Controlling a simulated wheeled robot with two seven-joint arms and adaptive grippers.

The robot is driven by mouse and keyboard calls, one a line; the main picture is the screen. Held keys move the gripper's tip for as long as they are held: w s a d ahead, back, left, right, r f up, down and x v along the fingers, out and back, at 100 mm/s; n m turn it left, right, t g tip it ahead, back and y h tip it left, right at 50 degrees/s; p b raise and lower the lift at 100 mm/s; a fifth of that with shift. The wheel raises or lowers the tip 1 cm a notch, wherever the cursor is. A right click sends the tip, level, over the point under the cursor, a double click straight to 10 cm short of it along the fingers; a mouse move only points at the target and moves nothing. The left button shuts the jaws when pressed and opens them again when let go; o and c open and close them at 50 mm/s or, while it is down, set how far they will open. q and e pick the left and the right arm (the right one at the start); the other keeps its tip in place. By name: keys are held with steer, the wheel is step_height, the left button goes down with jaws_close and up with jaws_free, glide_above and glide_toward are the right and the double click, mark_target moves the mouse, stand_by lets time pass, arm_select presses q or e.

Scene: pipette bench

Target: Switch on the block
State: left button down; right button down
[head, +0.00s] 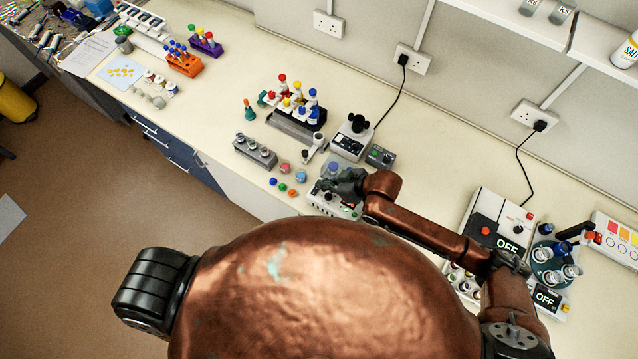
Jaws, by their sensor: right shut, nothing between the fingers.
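My right gripper (328,187) is shut and empty, low over a small white bench unit (322,202) with a dark control panel and small coloured controls. The gripper hides part of this unit's top; I cannot tell whether the fingers touch it. The unit may be the block, but no label is readable and its switch state cannot be told. My left gripper is out of view.
Beyond the gripper stand a microscope-like device (352,137) and a small grey control box (381,156). A grey rack (255,151) and coloured caps lie left. At right, a white hotplate-like unit (488,206) and another device's display (547,298) read OFF.

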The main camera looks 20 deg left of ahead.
steer(key=s+b+v, duration=0.1)
steer(key=v, duration=0.6)
steer(key=shift+d, duration=0.2)
steer(key=shift+s, duration=0.15)
